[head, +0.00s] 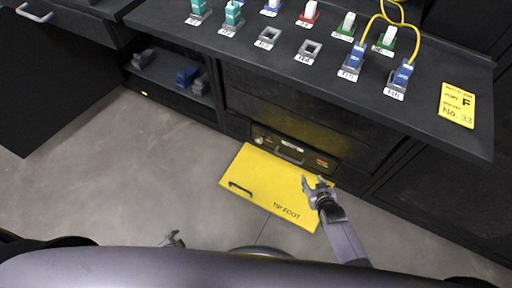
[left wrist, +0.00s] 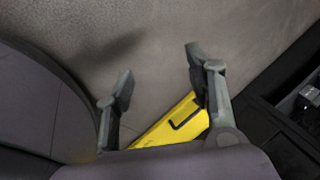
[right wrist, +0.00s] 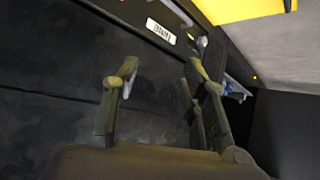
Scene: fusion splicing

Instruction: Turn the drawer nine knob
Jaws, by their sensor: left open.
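A dark drawer front (head: 325,151) lies behind the lowered yellow door in the head view. It has a small round knob (head: 260,140) at its left, a bar handle and a small label; I cannot confirm its number. In the right wrist view a label (right wrist: 161,31) and a small round metal knob-like part (right wrist: 202,42) show on the dark front, beyond the fingers. My right gripper (head: 317,184) is open and empty above the yellow door, right of the knob; its spread fingers also show in the right wrist view (right wrist: 160,80). My left gripper (head: 173,239) is open and empty above the floor at lower left.
The yellow door (head: 262,180) marked TIP FOOT lies folded out low, with a black handle (head: 240,188). The dark counter (head: 440,75) with connectors and yellow cables overhangs the drawers. A shelf (head: 165,72) with small blocks is at left. Grey floor at left is clear.

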